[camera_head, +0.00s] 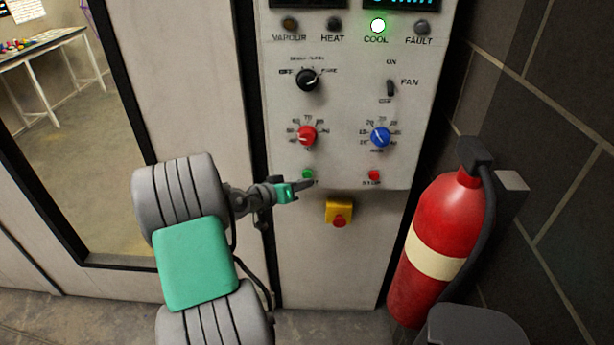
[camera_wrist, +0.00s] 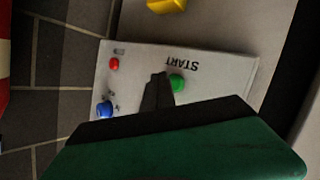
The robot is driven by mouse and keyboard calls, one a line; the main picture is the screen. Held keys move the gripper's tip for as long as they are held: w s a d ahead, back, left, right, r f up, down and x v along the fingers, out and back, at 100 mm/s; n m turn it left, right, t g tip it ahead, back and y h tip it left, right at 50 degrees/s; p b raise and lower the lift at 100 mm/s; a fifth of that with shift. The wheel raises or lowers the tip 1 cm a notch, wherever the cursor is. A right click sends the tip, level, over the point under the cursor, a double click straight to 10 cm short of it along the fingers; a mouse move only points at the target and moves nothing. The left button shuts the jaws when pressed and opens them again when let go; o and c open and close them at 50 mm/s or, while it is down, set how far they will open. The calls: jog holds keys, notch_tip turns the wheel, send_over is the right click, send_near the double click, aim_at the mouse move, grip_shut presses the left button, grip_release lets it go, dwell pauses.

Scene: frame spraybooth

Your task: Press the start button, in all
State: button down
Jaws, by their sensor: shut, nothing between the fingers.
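The green start button (camera_head: 308,174) sits at the lower left of the pale control panel (camera_head: 345,110). In the wrist view the start button (camera_wrist: 177,83) shows beside the word START, which appears upside down. My gripper (camera_head: 306,184) is shut and empty, its tips at the panel just below the button in the head view. In the wrist view my gripper's dark fingers (camera_wrist: 158,88) lie right beside the button. I cannot tell whether they touch it. The fingers cover part of the START label in the head view.
A red stop button (camera_head: 374,175) is to the right, with a yellow-backed red emergency button (camera_head: 339,214) below. Red (camera_head: 307,135) and blue (camera_head: 380,136) knobs are above. The COOL lamp (camera_head: 378,26) is lit. A fire extinguisher (camera_head: 436,245) stands at right.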

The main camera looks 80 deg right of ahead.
jog(key=shift+d, duration=0.1)
dwell(0.3)
jog(key=shift+w+d+b, duration=0.1)
jog(key=shift+d+b, duration=0.25)
jog(key=shift+w+d+b, duration=0.1)
jog(key=shift+d+b, duration=0.2)
jog(key=shift+d, duration=0.15)
dwell(0.6)
jog(key=shift+a, duration=0.15)
jog(key=shift+s+a, duration=0.2)
jog(key=shift+a, duration=0.55)
jog(key=shift+s+a, duration=0.2)
jog(key=shift+a, duration=0.6)
jog(key=shift+s+a, duration=0.15)
jog(key=shift+a, duration=0.65)
jog(key=shift+s+a, duration=0.2)
jog(key=shift+a, duration=0.6)
